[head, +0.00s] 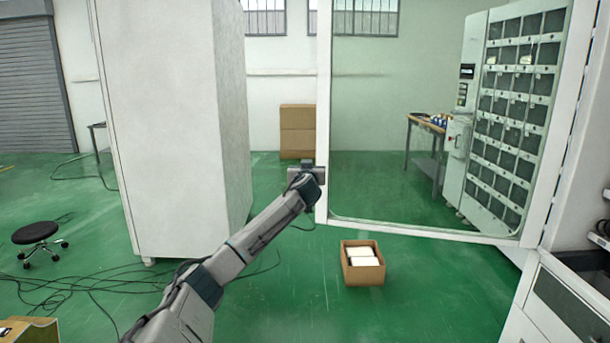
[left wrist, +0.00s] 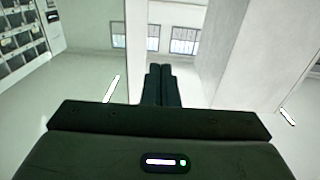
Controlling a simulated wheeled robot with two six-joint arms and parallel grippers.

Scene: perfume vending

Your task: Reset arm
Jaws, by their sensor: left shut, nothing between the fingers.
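My left arm reaches forward from the bottom left of the head view. Its gripper (head: 307,170) is at the free left edge of the open glass door (head: 322,110). I cannot tell whether it touches the door frame. In the left wrist view the two dark fingers (left wrist: 160,72) are together with nothing between them. My right gripper is in neither view.
A tall white cabinet (head: 165,120) stands left of my arm. A cardboard box (head: 363,272) with white packages sits on the green floor. A stool (head: 36,233) and loose cables lie left. The vending machine (head: 545,290) is at the right.

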